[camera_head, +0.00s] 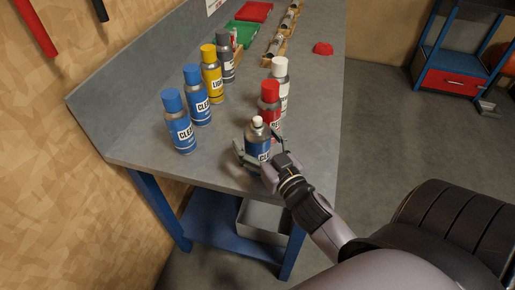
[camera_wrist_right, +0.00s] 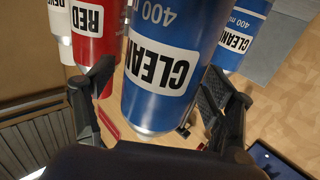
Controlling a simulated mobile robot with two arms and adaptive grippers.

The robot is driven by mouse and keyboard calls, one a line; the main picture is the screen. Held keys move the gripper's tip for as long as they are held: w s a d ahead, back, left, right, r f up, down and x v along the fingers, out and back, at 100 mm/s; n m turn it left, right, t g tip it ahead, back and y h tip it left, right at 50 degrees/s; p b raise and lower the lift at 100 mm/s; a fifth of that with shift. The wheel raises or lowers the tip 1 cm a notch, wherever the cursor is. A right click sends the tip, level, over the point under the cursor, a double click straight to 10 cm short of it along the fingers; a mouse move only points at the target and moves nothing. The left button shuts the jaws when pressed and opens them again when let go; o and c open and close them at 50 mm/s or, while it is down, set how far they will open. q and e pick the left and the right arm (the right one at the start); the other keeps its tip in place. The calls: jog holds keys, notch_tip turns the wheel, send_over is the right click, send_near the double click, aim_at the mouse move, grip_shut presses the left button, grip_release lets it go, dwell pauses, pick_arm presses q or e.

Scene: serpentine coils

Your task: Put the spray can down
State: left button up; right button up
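The spray can (camera_head: 258,146) is a blue can with a CLEAN label and a pale nozzle top. It stands about upright near the workbench's near end. My right gripper (camera_head: 260,152) is around it at low height, one finger on each side. In the right wrist view the can (camera_wrist_right: 160,85) is between the fingers of my right gripper (camera_wrist_right: 160,88), with gaps beside the fingers, so the gripper looks open. The can's base is partly hidden by the gripper. My left gripper is not in view.
A red-capped can (camera_head: 270,100) and a white-capped can (camera_head: 279,75) stand just behind. Two blue-capped cans (camera_head: 182,133), a yellow can (camera_head: 211,78) and a grey can (camera_head: 226,60) line the workbench (camera_head: 222,150) on the left. Bare bench lies between the rows.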

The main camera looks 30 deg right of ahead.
jog(key=shift+r, duration=0.1)
jog(key=c, duration=1.5)
jog(key=shift+r, duration=0.1)
jog(key=shift+c, duration=0.2)
notch_tip(320, 180, up, 12)
jog(key=shift+r+p, duration=0.2)
jog(key=shift+p, duration=0.7)
notch_tip(320, 180, up, 7)
jog(key=p, duration=0.8)
jog(key=shift+r, duration=0.2)
